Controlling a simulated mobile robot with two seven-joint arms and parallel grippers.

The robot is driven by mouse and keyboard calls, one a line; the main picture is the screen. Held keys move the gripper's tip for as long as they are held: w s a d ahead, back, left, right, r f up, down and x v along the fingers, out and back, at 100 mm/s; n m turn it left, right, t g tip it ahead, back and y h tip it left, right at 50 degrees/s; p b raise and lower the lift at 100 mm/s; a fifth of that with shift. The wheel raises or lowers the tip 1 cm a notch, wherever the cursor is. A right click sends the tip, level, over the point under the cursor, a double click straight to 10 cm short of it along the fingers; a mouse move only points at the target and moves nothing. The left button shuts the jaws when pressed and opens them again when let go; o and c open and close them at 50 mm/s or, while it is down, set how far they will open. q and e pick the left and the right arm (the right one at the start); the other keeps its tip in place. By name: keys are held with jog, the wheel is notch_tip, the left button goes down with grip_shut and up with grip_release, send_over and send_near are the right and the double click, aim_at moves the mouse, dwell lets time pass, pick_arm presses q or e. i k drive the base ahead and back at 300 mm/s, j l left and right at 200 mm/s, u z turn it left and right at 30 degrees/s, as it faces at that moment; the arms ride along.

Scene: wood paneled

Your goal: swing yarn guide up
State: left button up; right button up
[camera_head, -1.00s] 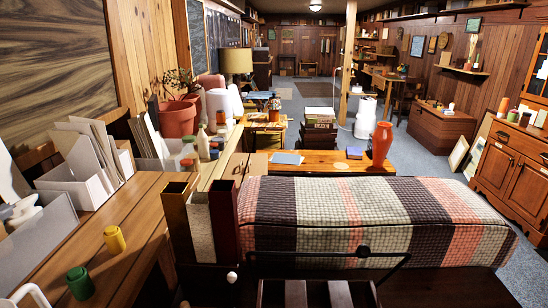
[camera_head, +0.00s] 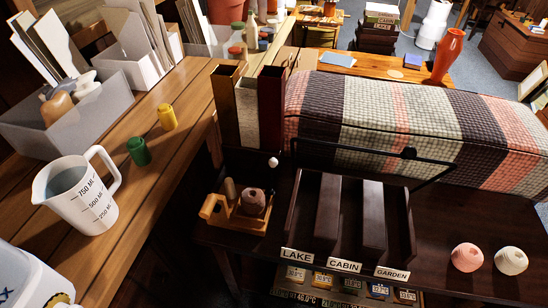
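A thin black bar (camera_head: 350,145), which looks like the yarn guide, spans above the back of a dark slotted holder (camera_head: 327,215) on the dark table. It carries a small dark knob (camera_head: 408,153), and its right end bends down toward the holder's right side. I cannot tell exactly how it is hinged. A pale round knob (camera_head: 273,162) sits left of the bar. The holder's front has LAKE, CABIN and GARDEN labels. A pink yarn ball (camera_head: 467,257) and a cream yarn ball (camera_head: 511,261) lie at right. Neither gripper is in view.
A small wooden caddy (camera_head: 238,220) with a brownish ball stands left of the holder. A striped quilted bench (camera_head: 400,110) is close behind the bar. A measuring jug (camera_head: 78,195) and two small jars stand on the left table.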

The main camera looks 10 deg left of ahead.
aim_at(273, 162)
jog(key=l+u, duration=0.1)
jog(key=l, duration=1.4)
